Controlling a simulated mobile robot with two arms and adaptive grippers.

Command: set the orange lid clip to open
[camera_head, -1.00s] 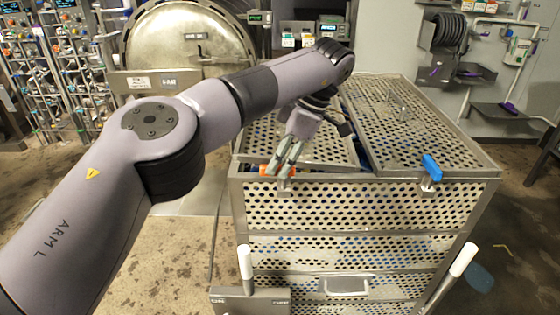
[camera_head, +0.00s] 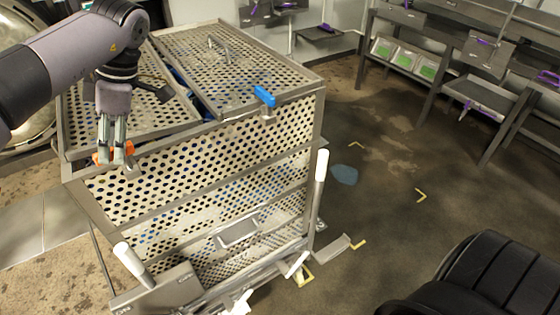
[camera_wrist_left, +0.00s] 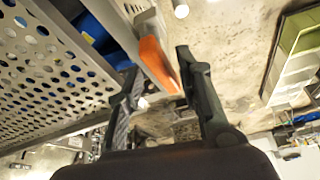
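The orange lid clip (camera_head: 101,154) sits at the front left of the perforated basket's (camera_head: 138,163) top edge. My left gripper (camera_head: 116,152) points down at it, and its fingers partly cover it in the head view. In the left wrist view the clip (camera_wrist_left: 158,64) lies between the two fingertips (camera_wrist_left: 160,75). The fingers stand apart with the clip between them, and I see no clear grip on it. My right gripper is not in view.
A blue clip (camera_head: 264,96) stands on the same basket edge, further right. The perforated lid (camera_head: 235,65) carries a small handle. White-tipped handles (camera_head: 321,166) rise at the basket's front. Floor to the right is mostly clear, with racks (camera_head: 470,85) behind.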

